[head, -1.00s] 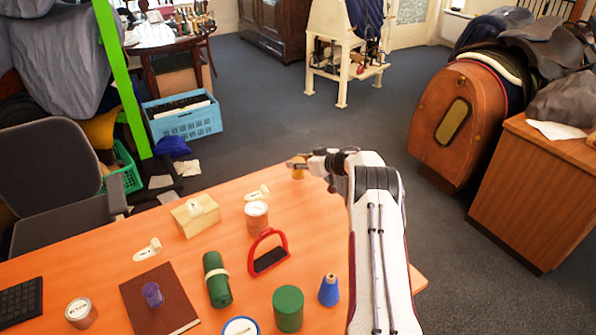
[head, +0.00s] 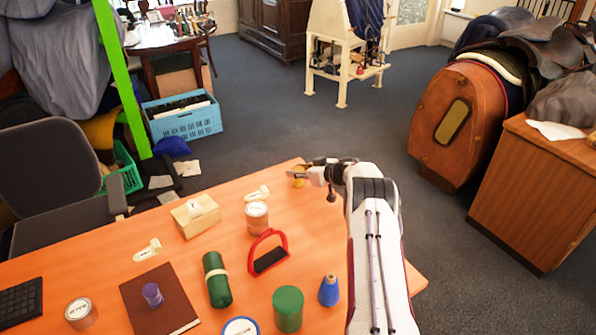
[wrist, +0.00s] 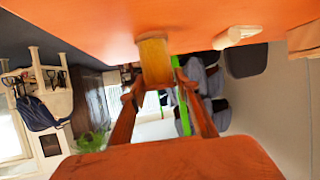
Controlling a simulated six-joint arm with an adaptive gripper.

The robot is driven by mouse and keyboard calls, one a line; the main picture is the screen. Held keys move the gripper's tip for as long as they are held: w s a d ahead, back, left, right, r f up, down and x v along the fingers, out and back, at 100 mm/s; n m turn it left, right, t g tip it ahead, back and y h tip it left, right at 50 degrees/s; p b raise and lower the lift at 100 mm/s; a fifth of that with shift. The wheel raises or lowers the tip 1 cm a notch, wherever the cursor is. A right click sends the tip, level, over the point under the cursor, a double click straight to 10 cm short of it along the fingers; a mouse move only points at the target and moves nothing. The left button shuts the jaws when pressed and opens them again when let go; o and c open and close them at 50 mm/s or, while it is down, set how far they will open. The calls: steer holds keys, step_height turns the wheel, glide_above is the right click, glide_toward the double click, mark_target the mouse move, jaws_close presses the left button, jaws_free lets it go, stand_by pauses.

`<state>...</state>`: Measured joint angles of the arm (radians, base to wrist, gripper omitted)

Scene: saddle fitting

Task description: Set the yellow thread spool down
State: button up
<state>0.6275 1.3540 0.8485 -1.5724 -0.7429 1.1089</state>
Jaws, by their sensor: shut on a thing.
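The yellow thread spool (head: 298,177) is at the far right part of the orange table (head: 325,230), close to its far edge. My gripper (head: 304,172) is shut on it, reaching in from the right. In the wrist view, which is upside down, the spool (wrist: 154,62) stands between the two fingers of my gripper (wrist: 156,85). Its end meets or nearly meets the table surface (wrist: 100,22); I cannot tell if they touch. In the head view the gripper hides part of the spool.
A blue cone (head: 329,290) and green cylinder (head: 288,308) stand nearer. Bare table surrounds the spool.

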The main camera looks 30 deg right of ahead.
steer(key=shift+f, duration=0.1)
steer(key=o, duration=1.1)
steer(key=v, duration=1.2)
stand_by(0.8)
